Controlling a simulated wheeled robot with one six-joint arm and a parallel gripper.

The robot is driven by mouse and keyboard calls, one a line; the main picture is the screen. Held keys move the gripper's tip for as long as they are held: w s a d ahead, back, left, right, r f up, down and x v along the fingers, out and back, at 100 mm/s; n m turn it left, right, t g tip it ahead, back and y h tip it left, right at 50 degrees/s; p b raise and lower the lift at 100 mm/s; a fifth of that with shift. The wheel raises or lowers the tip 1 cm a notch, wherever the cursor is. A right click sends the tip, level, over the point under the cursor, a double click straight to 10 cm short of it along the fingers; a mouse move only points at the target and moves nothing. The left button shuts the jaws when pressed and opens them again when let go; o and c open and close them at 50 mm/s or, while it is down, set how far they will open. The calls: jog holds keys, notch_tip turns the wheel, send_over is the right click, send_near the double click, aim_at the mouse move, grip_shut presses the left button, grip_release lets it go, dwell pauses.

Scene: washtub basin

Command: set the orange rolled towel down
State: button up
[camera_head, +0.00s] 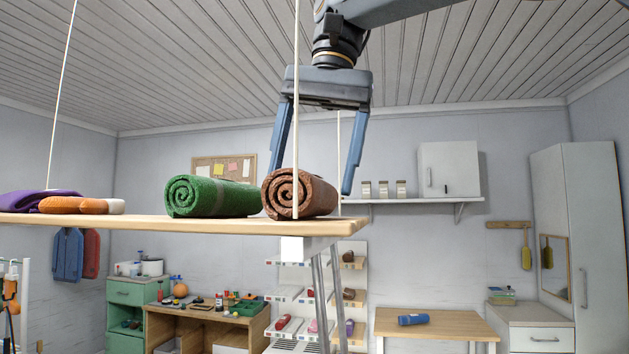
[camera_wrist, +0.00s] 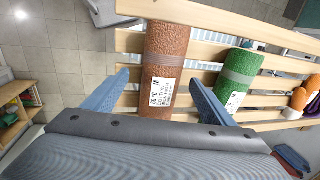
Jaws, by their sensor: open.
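A rust-brown rolled towel (camera_head: 318,192) with a grey band lies on a hanging wooden slatted shelf (camera_head: 150,224), near its right end. It also shows in the wrist view (camera_wrist: 170,50), with a white label. My gripper (camera_head: 310,186) is open and points down, its fingers apart on either side of this roll. In the wrist view the fingers (camera_wrist: 160,82) straddle it with gaps visible. Smaller orange rolled pieces (camera_head: 68,205) lie at the shelf's left; I cannot tell whether these or the rust-brown roll are the named towel.
A green rolled towel (camera_head: 208,196) lies just left of the rust-brown roll. A purple folded cloth (camera_head: 30,201) is at the far left. A cord (camera_head: 297,90) hangs in front of the rust-brown roll. A wall shelf with jars (camera_head: 383,189) stands behind.

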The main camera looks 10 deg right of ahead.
jog(key=p+v, duration=0.3)
jog(key=v, duration=0.5)
jog(key=shift+p+v, duration=0.95)
jog(key=shift+p, duration=0.2)
